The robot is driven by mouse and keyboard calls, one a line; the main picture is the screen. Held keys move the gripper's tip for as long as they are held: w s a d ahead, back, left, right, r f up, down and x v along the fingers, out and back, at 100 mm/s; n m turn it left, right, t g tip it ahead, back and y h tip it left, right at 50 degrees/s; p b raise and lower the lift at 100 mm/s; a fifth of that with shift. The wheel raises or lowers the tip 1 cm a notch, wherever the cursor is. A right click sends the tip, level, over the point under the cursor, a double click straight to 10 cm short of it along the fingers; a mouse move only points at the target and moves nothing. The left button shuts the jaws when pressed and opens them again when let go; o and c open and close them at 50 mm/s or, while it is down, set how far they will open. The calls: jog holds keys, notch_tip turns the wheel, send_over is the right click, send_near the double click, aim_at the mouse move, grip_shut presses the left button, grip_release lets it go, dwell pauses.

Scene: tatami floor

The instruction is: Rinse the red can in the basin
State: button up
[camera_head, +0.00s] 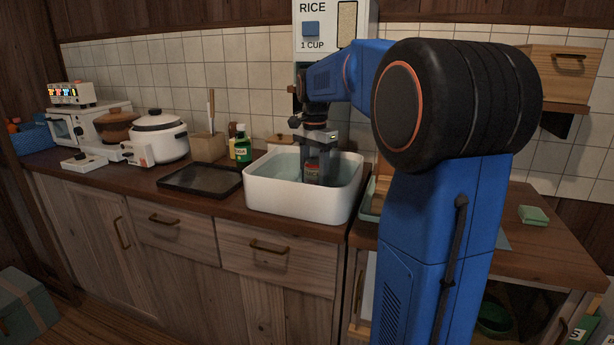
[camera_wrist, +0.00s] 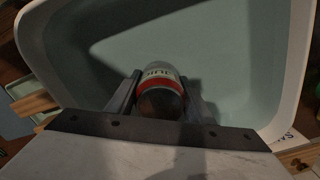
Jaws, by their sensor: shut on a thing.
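The white basin (camera_head: 298,202) stands on the wooden counter in the head view, with pale blue-green water or lining inside. It also shows in the wrist view (camera_wrist: 296,60), around the gripper. My gripper (camera_head: 319,172) points down into the basin. It is shut on the red can (camera_head: 311,170). In the wrist view the can (camera_wrist: 160,84) sits between the two fingers of my gripper (camera_wrist: 161,98), with a red band, a pale label and a dark near part. The can's lower part is hidden, so I cannot tell whether it touches the basin floor.
A dark tray (camera_head: 200,180) lies left of the basin, with a green bottle (camera_head: 242,146) behind it. A white rice cooker (camera_head: 157,137) stands further left. A rice dispenser (camera_head: 322,25) hangs above the basin. A green sponge (camera_head: 533,214) lies on the right counter.

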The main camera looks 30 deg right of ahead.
jog(key=shift+w+a, duration=0.75)
jog(key=shift+w, duration=0.2)
jog(key=shift+w+a, duration=0.75)
jog(key=shift+w, duration=0.2)
jog(key=shift+s+d, duration=0.75)
jog(key=shift+s, duration=0.25)
jog(key=shift+s+d, duration=0.75)
jog(key=shift+s, duration=0.25)
jog(key=shift+w, duration=0.15)
jog(key=shift+w+a, duration=0.75)
jog(key=shift+w, duration=0.2)
jog(key=shift+w+a, duration=0.75)
jog(key=shift+w, duration=0.15)
jog(key=shift+s+d, duration=0.75)
jog(key=shift+s, duration=0.25)
jog(key=shift+s+d, duration=0.75)
jog(key=shift+s, duration=0.25)
jog(key=shift+w+a, duration=0.1)
jog(key=shift+w, duration=0.05)
